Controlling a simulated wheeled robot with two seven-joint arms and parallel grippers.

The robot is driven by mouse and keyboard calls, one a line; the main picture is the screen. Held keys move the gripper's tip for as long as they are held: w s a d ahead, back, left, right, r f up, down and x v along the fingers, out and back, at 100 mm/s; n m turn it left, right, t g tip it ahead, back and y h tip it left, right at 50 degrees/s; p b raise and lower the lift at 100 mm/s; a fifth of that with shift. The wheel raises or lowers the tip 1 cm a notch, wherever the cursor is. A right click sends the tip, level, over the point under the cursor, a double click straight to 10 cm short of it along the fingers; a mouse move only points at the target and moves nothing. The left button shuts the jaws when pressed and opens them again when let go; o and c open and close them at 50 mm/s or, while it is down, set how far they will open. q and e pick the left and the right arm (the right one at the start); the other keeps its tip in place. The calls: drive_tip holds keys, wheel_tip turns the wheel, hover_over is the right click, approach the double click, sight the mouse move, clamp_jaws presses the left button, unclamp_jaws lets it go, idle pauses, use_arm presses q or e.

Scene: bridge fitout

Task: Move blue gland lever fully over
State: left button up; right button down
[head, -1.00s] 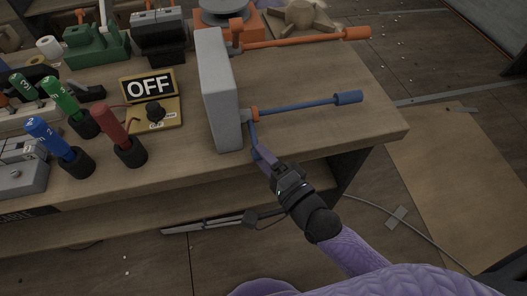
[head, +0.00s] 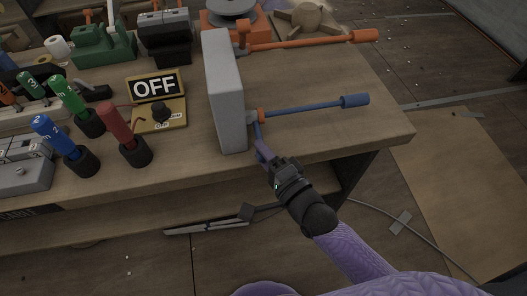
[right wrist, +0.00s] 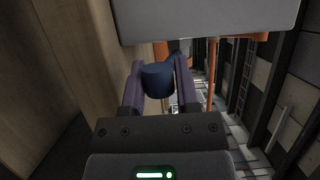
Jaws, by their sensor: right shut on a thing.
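A grey upright box (head: 224,95) stands on the bench. A blue lever has a long rod (head: 305,107) with a thick blue grip (head: 355,101) reaching right from an orange collar at the box. A short blue arm (head: 257,131) hangs down from the same collar. My right gripper (head: 263,152) is just below the collar at the bench's front edge, shut on this short blue arm. In the right wrist view a dark blue rounded end (right wrist: 158,78) sits between the two purple fingers (right wrist: 160,88). My left gripper is not in view.
An orange lever (head: 310,43) reaches right behind the blue one. An OFF sign (head: 155,86), a red handle (head: 121,128), and blue (head: 53,134) and green handles stand left of the box. The bench top right of the box is mostly clear.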

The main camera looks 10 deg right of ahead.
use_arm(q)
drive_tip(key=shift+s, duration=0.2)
use_arm(e)
drive_tip(key=shift+f, duration=0.15)
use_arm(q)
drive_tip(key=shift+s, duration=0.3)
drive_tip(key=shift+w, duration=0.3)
use_arm(e)
drive_tip(key=shift+f, duration=0.1)
